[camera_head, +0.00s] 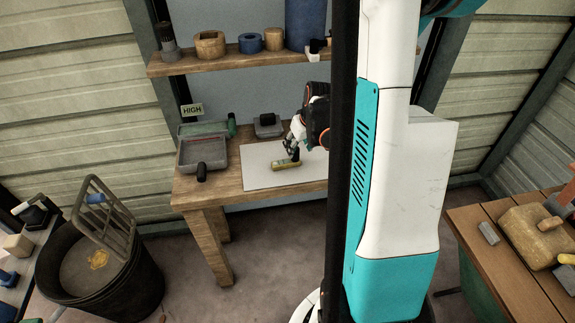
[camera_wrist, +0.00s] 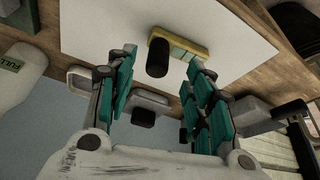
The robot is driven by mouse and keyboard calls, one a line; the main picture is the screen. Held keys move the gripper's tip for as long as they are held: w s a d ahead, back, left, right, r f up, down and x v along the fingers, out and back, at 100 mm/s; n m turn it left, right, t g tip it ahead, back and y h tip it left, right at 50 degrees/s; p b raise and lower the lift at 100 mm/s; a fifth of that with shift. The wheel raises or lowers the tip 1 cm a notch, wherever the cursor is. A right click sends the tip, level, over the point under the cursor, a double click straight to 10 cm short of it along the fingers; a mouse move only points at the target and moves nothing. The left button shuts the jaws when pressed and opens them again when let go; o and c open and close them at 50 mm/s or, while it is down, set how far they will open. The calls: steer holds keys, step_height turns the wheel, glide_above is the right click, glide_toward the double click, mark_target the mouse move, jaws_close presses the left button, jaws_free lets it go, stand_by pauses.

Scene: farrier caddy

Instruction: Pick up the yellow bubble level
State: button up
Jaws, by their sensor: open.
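The yellow bubble level (camera_head: 286,165) lies on a pale sheet (camera_head: 262,180) on the wooden table. In the wrist view it is a yellow bar (camera_wrist: 192,45) with a pale green middle section, just beyond my fingertips. A dark rounded piece (camera_wrist: 158,58) overlaps its left part in that view; I cannot tell whether it belongs to the level. My gripper (camera_head: 294,146) is over the sheet close to the level. In the wrist view my gripper (camera_wrist: 160,65) has its two teal fingers spread wide, with nothing held between them.
A grey tray (camera_head: 203,168) with a dark-handled tool stands left on the table (camera_head: 210,195). A grey and black item (camera_head: 267,125) sits behind the sheet. A shelf (camera_head: 225,60) with rolls hangs above the back. A black bin (camera_head: 125,285) stands at left.

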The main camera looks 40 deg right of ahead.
mark_target(285, 164)
steer(key=shift+w+b+x, duration=0.2)
steer(key=shift+b+x, duration=0.45)
steer(key=shift+x, duration=0.85)
steer(key=shift+w+b+x, duration=0.15)
steer(key=shift+b+x, duration=0.5)
steer(key=shift+x, duration=0.9)
steer(key=shift+d+r, duration=0.2)
steer(key=shift+r, duration=0.1)
jaws_close()
